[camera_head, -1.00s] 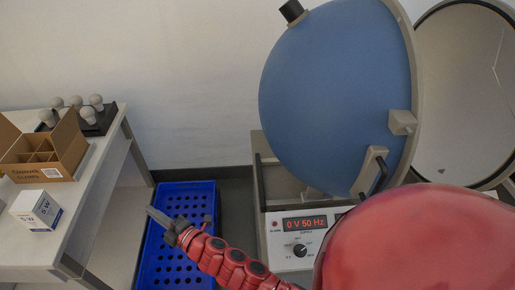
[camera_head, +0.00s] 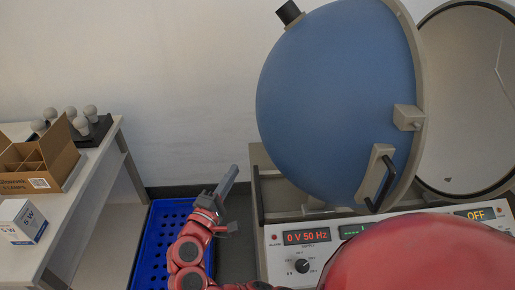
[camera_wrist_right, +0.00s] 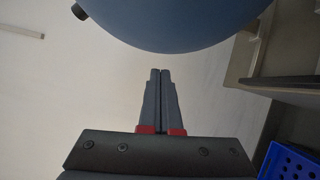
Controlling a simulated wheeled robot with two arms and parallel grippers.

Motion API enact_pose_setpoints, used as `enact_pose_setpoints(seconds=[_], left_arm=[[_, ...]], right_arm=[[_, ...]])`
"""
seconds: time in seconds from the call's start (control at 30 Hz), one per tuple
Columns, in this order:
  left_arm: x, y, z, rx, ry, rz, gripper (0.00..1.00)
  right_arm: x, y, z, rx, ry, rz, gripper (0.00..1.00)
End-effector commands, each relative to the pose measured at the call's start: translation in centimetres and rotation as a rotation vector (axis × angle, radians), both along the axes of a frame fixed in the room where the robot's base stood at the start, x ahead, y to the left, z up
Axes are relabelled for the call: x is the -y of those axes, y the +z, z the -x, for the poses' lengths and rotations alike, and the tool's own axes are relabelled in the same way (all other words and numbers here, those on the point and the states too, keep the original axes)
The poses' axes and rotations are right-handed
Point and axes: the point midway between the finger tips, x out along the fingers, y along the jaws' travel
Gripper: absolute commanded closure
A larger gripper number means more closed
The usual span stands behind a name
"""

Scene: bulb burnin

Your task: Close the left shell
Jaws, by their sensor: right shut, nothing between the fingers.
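The left shell (camera_head: 335,100) is a large blue dome with a beige rim, standing open and swung up to the left above the grey test unit. Its black bar handle (camera_head: 378,185) is low on the right side by the rim. In the right wrist view the blue shell (camera_wrist_right: 180,22) fills the top, ahead of the fingertips. My right gripper (camera_head: 232,169) is shut and empty, pointing up, left of the shell and apart from it; its closed fingers also show in the right wrist view (camera_wrist_right: 160,72). My left gripper is not in view.
The control panel (camera_head: 285,270) reads 0 V 50 Hz and OFF; my red arm covers part of it. The other shell (camera_head: 470,100) stands open at right. A blue crate (camera_head: 165,240) lies at lower left. A table (camera_head: 95,185) holds a carton, a small box and several bulbs.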

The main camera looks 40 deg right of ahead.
Motion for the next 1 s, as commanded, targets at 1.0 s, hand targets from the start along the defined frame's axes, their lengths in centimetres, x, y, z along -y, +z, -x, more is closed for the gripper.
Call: enact_pose_setpoints(seconds=[1.0], left_arm=[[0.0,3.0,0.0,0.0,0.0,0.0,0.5]], right_arm=[[10.6,1.8,-3.2,-0.001,0.006,0.001,1.0]])
